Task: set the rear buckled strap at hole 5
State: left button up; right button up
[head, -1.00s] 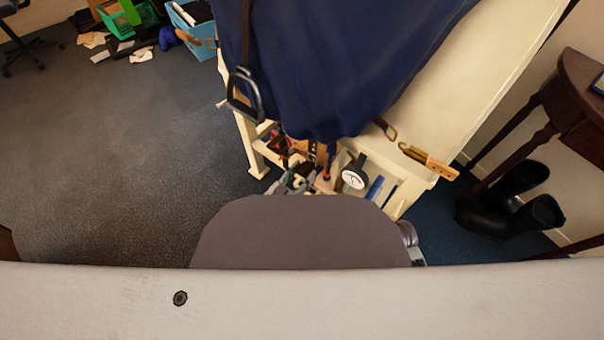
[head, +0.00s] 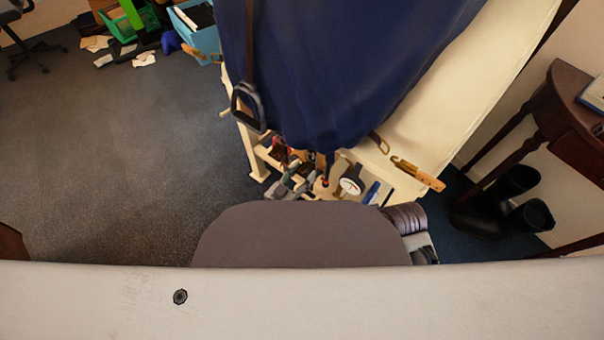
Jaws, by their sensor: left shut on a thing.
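A dark blue cover (head: 340,65) hangs over a cream stand (head: 480,75). A dark stirrup (head: 247,107) hangs on a brown strap (head: 249,40) at its left edge. A brass buckle (head: 379,143) shows at the cover's lower right edge. A tan strap end with brass fittings (head: 418,174) lies right of it. My left gripper (head: 288,184) shows small and partly hidden behind my grey body, low among the tools under the cover. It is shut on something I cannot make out. Strap holes are too small to read. My right gripper is not in view.
A round dial gauge (head: 351,181) and a blue-handled tool (head: 372,192) sit on the stand's lower shelf. Black boots (head: 505,205) and a dark wooden table (head: 565,115) stand at right. Blue (head: 197,28) and green (head: 128,17) crates are at upper left.

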pick_arm(q)
jog(key=shift+r, duration=0.15)
jog(key=o, duration=1.5)
jog(key=shift+c, duration=0.2)
jog(key=shift+s+a, duration=0.1)
jog(key=v, duration=1.1)
jog(key=shift+s+a, duration=0.25)
